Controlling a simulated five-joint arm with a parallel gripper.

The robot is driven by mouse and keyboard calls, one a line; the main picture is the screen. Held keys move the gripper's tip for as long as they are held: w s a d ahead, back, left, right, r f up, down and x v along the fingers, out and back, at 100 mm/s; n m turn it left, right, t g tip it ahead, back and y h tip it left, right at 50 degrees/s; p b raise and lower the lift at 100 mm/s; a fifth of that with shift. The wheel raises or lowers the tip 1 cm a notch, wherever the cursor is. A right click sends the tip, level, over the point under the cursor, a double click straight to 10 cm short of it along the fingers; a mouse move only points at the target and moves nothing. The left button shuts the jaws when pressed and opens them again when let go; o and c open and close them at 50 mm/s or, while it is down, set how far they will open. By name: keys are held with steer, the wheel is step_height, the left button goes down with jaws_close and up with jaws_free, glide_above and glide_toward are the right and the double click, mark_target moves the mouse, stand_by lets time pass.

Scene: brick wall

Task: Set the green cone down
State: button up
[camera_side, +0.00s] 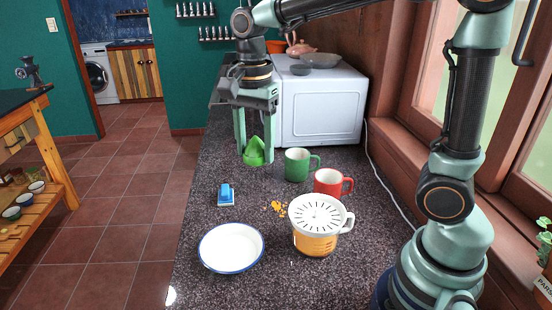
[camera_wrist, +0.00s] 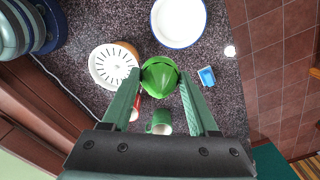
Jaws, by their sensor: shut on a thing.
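The green cone (camera_side: 255,153) is a bright green ridged piece with a pointed top and a rounded base. My gripper (camera_side: 255,143) is shut on it at the far part of the counter, left of the green mug. In the wrist view the cone (camera_wrist: 159,77) sits between the fingertips of my gripper (camera_wrist: 160,82). I cannot tell for sure whether its base touches the counter; it appears held above it. A jug (camera_side: 316,240) with a white slotted top (camera_side: 317,213) and orange contents stands at the near right.
A green mug (camera_side: 297,164) and a red mug (camera_side: 329,182) stand right of the cone. A white blue-rimmed dish (camera_side: 232,248), a blue sponge or brush (camera_side: 226,195) and orange scraps (camera_side: 277,208) lie nearer. A white microwave (camera_side: 318,108) stands behind. Dark counter (camera_side: 208,180) is bare at left.

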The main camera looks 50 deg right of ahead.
steer(key=w+a+f, duration=0.3)
steer(key=a+f, duration=0.1)
steer(key=a, duration=0.2)
glide_above(232, 254)
steer(key=shift+m, duration=0.4)
step_height(232, 254, down, 15)
steer(key=shift+r, duration=0.2)
steer(key=shift+f, duration=2.4)
steer(key=shift+f, duration=0.1)
steer(key=shift+f, duration=0.1)
steer(key=o, duration=1.3)
